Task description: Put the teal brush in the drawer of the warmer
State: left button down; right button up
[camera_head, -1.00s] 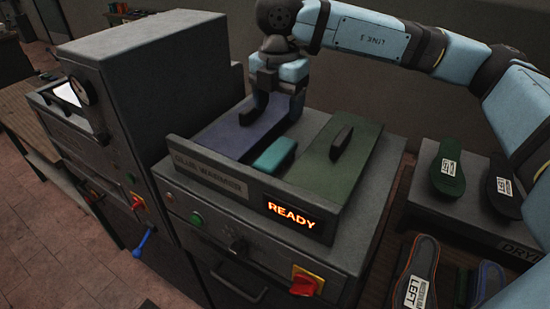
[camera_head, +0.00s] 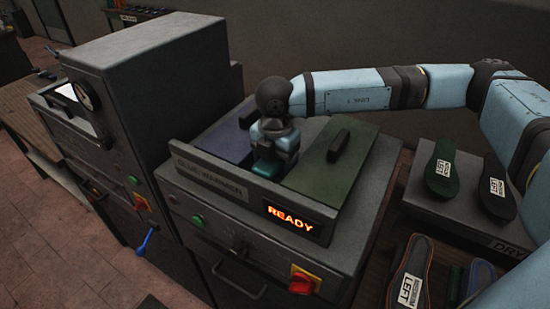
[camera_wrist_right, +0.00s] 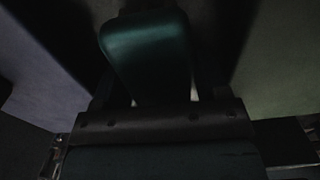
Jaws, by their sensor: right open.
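The teal brush (camera_head: 268,170) lies on top of the glue warmer (camera_head: 212,182), between a purple lid and a green lid. My right gripper (camera_head: 266,160) is over it, pointing down, and hides much of it. In the right wrist view the teal brush (camera_wrist_right: 147,45) lies between my open fingers (camera_wrist_right: 165,90); that view is dark and I cannot tell whether they touch it. The drawer of the warmer (camera_head: 240,285) is low on its front, with a dark bar handle, and looks shut. My left gripper is not in view.
The purple lid (camera_head: 218,138) and green lid (camera_head: 330,165) have upright black handles. The front sign reads READY (camera_head: 290,218). A red knob (camera_head: 301,284) sits near the drawer. The tall press (camera_head: 150,85) stands left; insoles (camera_head: 445,170) lie on the right.

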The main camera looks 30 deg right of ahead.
jog(key=c, duration=0.8)
notch_tip(320, 180, up, 20)
jog(key=b, duration=0.3)
